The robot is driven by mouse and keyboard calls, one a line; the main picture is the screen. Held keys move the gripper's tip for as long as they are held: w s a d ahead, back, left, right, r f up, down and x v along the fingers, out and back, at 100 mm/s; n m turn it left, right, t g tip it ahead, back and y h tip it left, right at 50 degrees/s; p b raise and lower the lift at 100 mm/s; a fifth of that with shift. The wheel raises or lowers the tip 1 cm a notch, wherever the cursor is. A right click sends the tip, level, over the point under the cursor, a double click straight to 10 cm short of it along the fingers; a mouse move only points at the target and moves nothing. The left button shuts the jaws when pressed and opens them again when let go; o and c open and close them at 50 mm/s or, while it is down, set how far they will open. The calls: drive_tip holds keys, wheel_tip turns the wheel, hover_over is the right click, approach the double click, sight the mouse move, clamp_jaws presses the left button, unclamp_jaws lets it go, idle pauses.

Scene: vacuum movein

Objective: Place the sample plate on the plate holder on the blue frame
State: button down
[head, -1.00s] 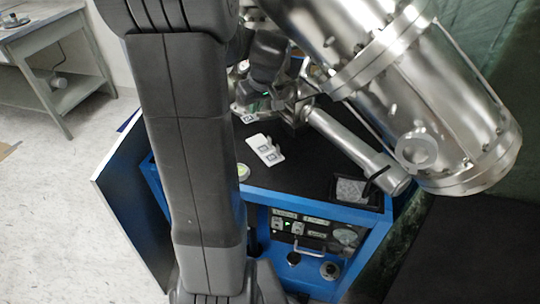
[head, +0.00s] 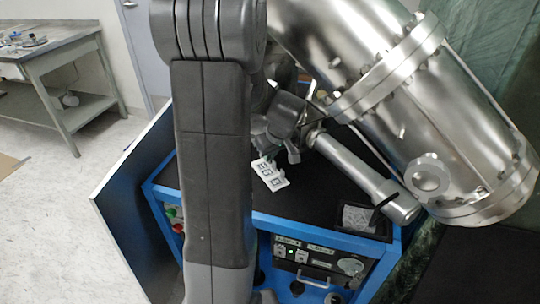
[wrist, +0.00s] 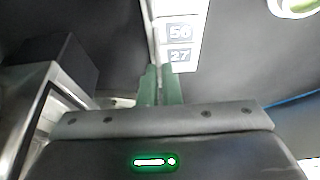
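The white plate holder with black-and-white tags (head: 276,183) lies on the dark top of the blue frame (head: 325,243). In the wrist view its tagged face (wrist: 180,42) is just beyond my fingertips. My gripper (wrist: 160,84) has its green fingers nearly together, with a thin light strip, seemingly the sample plate (wrist: 150,35) edge-on, between them. In the head view my gripper (head: 269,155) is at the holder's upper end. I cannot tell whether the plate touches the holder; the plate is hard to separate from the holder in the head view.
A large metal cylinder (head: 400,90) with a slanting tube (head: 355,172) hangs over the right side. A small dark tray (head: 362,220) is at the right front corner. A round pale object (wrist: 297,5) shows at the wrist view's top right. The front of the dark top is mostly clear.

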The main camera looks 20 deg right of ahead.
drive_tip(key=c, duration=1.6)
unclamp_jaws()
drive_tip(key=shift+r, duration=0.1)
drive_tip(key=v, duration=0.7)
drive_tip(key=shift+s+r+p, duration=0.15)
drive_tip(key=shift+p, duration=0.15)
